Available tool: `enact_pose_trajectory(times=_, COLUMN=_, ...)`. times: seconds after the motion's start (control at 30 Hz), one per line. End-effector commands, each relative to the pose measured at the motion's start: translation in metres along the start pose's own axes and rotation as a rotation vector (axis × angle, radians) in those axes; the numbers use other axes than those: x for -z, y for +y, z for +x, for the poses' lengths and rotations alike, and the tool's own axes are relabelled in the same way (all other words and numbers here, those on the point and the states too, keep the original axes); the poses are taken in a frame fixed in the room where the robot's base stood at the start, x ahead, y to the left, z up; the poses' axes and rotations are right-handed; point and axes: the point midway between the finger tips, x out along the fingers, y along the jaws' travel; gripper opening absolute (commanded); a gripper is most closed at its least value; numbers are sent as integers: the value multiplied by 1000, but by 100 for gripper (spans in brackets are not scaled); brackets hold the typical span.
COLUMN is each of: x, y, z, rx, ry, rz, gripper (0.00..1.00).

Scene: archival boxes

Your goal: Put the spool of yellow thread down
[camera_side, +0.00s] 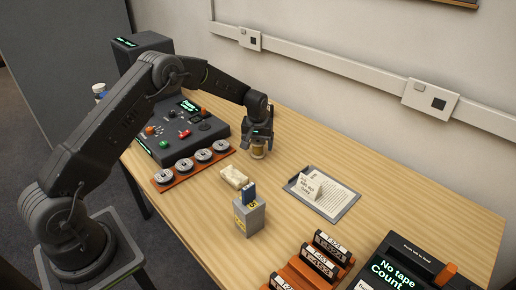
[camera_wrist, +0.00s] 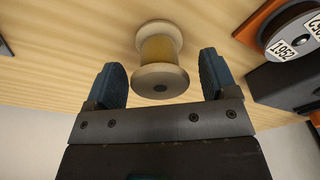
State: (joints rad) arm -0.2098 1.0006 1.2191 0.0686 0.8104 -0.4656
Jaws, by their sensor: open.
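The spool of yellow thread (camera_wrist: 160,62) has pale wooden ends and stands on the wooden table in the wrist view. In the side view the spool (camera_side: 258,150) shows just below my gripper (camera_side: 259,139). In the wrist view my gripper (camera_wrist: 163,80) is open, with one blue-padded finger on each side of the spool. A gap shows between the spool's near end and each finger. My gripper partly hides the spool's upper part in the side view.
An orange rack of reels (camera_side: 194,166) and a dark control console (camera_side: 178,128) stand left of the spool. A cream block (camera_side: 234,177), a grey box (camera_side: 249,215) and a tray with papers (camera_side: 337,205) lie nearer. Bare table lies right of the spool.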

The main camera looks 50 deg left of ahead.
Motion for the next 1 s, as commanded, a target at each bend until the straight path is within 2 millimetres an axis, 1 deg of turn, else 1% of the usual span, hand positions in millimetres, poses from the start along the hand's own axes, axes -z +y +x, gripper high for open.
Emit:
enact_pose_trajectory(times=0.03, x=1, y=1, z=-13, rx=-3, ry=4, rz=0, gripper=79)
enact_pose_trajectory(times=0.2, x=0, y=1, z=-49, rx=-3, ry=3, rz=1, gripper=79)
enact_pose_trajectory(times=0.3, x=0, y=0, z=-68, rx=-3, ry=3, rz=1, gripper=79)
enact_pose_trajectory(times=0.4, x=0, y=0, z=-82, rx=-2, ry=1, rz=1, gripper=79)
enact_pose_trajectory(times=0.5, x=0, y=0, z=-91, rx=-1, ry=-1, rz=1, gripper=79)
enact_pose_trajectory(times=0.7, x=0, y=0, z=-98, rx=-2, ry=0, rz=2, gripper=79)
enact_pose_trajectory(times=0.77, x=-2, y=1, z=-104, rx=-4, ry=4, rz=7, gripper=79)
enact_pose_trajectory(times=0.87, x=-11, y=2, z=-127, rx=-15, ry=20, rz=34, gripper=79)
enact_pose_trajectory(times=0.97, x=-31, y=0, z=-168, rx=-34, ry=49, rz=83, gripper=79)
enact_pose_trajectory(times=1.0, x=-42, y=-1, z=-186, rx=-43, ry=63, rz=107, gripper=79)
